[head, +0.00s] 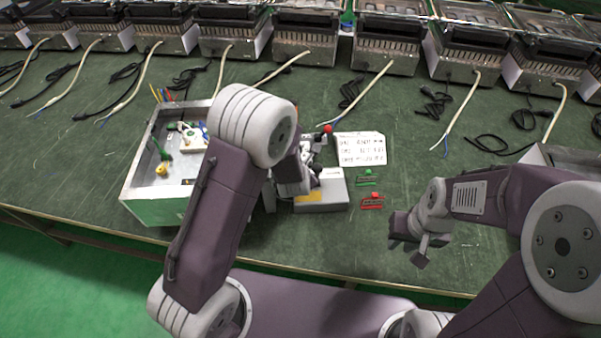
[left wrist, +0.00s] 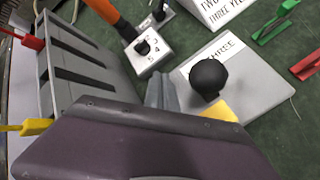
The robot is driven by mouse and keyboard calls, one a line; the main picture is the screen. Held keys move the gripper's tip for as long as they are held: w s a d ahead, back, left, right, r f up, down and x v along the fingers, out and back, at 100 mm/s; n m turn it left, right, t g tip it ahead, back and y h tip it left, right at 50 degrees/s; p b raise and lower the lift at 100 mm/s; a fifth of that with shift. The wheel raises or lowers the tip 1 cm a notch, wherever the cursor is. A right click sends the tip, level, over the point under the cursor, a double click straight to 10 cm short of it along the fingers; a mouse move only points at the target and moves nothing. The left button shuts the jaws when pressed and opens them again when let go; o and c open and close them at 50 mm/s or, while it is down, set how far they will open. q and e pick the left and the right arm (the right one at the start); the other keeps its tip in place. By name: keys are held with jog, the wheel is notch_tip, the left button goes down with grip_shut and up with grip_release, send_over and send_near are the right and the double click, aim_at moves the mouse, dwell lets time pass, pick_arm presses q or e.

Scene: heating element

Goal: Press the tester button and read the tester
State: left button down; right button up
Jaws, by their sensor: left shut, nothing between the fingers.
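The tester (head: 322,197) is a low grey box with a yellow patch near the table's front edge. It also shows in the left wrist view (left wrist: 262,88), with a white label reading "THREE" and a round black knob (left wrist: 208,77) on top. My left gripper (left wrist: 162,92) is shut and empty, just left of the black knob and apart from it in the picture. In the head view my left arm partly hides the tester and this gripper. My right gripper (head: 408,250) is open and empty, over the table's front edge, right of the tester.
A metal tray (head: 140,190) with coloured tools stands left. A small grey switch box (left wrist: 148,50) lies behind the tester. A printed card (head: 360,148), a green clip (head: 367,178) and a red clip (head: 372,202) lie nearby. Heater units with cables line the back.

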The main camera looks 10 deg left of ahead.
dwell(0.3)
pick_arm(q)
jog(key=shift+f+b, duration=0.4)
jog(key=shift+b, duration=0.2)
jog(key=shift+f+b, duration=0.5)
jog(key=shift+b, duration=0.15)
dwell(0.5)
jog(key=shift+r+p, duration=0.6)
jog(key=shift+r, duration=0.3)
notch_tip(320, 180, up, 5)
jog(key=p, duration=0.3)
jog(key=shift+r+p, duration=0.1)
jog(key=shift+p, duration=0.3)
